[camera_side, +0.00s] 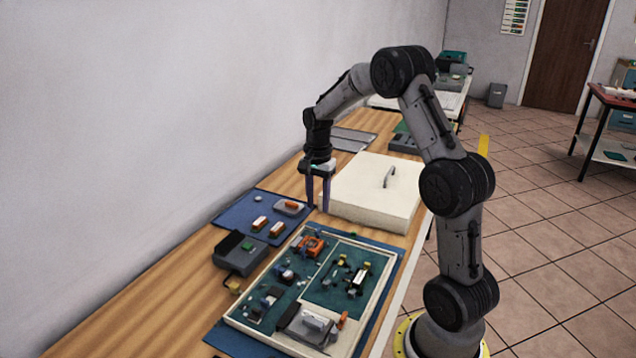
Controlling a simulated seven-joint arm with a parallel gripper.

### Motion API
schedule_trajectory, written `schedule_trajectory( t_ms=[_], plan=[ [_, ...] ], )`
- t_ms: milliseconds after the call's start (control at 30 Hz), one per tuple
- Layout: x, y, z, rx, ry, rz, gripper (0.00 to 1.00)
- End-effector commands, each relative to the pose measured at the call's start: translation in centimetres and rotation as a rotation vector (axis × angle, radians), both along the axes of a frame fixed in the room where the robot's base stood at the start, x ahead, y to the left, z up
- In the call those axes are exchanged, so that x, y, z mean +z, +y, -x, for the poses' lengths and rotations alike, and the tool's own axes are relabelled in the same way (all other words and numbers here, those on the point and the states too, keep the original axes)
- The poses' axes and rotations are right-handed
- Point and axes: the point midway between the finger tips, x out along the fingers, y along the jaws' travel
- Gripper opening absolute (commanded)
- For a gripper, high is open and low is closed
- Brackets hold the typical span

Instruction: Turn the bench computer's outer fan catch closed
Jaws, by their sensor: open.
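The bench computer (331,239) looks to be the pale-framed tray with green boards, lying on a blue mat at the front of the bench. Small parts sit on its boards. A grey block (308,325) is at its near end, with a small orange lever-like piece (343,320) beside it. An orange part (309,245) is at its far left corner. I cannot tell which piece is the outer fan catch or how it is turned. My gripper (319,204) is open and empty, pointing down beyond the computer's far end, beside the cream box's left edge.
A cream box or lid with a handle (370,187) stands behind the computer. A blue mat (232,211) at left holds small orange-and-white parts (259,223) and a grey tool-like piece (289,207). A dark grey box (240,253) stands left of the computer. Bare wood (170,290) lies front left.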

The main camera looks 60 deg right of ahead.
Motion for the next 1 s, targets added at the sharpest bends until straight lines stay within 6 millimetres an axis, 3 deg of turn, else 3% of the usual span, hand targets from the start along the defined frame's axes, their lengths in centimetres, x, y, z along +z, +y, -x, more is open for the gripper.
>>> schedule_trajectory(
  t_ms=[100, 300, 767, 867, 1000],
  plan=[
    [2.6, 0.0, -0.1, 0.000, -0.004, 0.002, 0.41],
    [5.2, 0.0, 0.0, 0.000, -0.002, 0.001, 0.41],
    [6.2, 0.0, 0.0, 0.000, 0.000, 0.000, 0.41],
    [6.6, 0.7, -0.4, 0.019, -0.008, 0.005, 0.41],
    [10.8, 3.7, -1.4, 0.089, -0.085, 0.049, 0.41]
  ],
)
